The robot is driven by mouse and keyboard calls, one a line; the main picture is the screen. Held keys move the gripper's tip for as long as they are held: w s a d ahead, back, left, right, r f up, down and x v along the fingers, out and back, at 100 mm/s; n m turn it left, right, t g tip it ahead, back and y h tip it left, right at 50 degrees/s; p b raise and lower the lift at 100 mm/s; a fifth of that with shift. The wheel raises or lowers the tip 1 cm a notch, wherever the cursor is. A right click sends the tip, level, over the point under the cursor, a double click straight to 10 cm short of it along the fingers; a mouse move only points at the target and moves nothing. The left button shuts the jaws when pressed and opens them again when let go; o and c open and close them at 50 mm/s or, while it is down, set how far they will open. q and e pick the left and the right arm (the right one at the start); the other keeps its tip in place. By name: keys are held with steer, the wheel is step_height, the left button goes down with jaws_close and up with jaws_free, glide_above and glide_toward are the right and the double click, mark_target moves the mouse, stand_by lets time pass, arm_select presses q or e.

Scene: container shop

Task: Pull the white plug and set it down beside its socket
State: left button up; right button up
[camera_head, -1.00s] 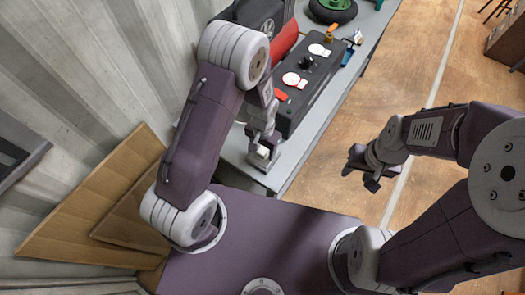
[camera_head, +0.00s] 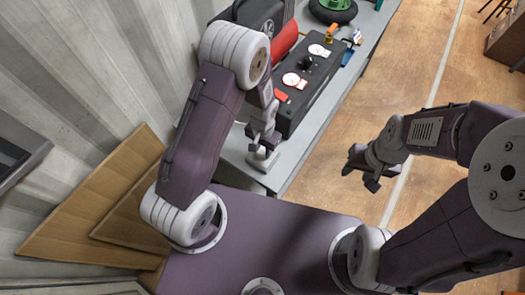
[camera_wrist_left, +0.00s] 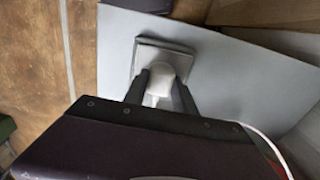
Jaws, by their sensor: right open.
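The white plug (camera_wrist_left: 178,64) sits at the grey socket block (camera_wrist_left: 150,50) in the left wrist view. Whether it is fully seated cannot be told. My left gripper (camera_wrist_left: 164,92) has one dark finger on each side of the plug. Contact with the plug is unclear. In the head view, the left gripper (camera_head: 263,150) is just above the socket block (camera_head: 264,163) at the near end of the grey bench. My right gripper (camera_head: 362,173) is open and empty over the floor, to the right of the bench.
On the grey bench (camera_head: 297,150), a long black box (camera_head: 316,75) with red-and-white discs stands beyond the socket. A white cord (camera_wrist_left: 268,142) runs along the bench's right in the wrist view.

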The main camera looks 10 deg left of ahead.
mark_target(263, 150)
arm_select(q)
jaws_close()
steer(key=shift+r, duration=0.15)
steer(key=shift+r+p, duration=2.75)
steer(key=shift+r, duration=0.15)
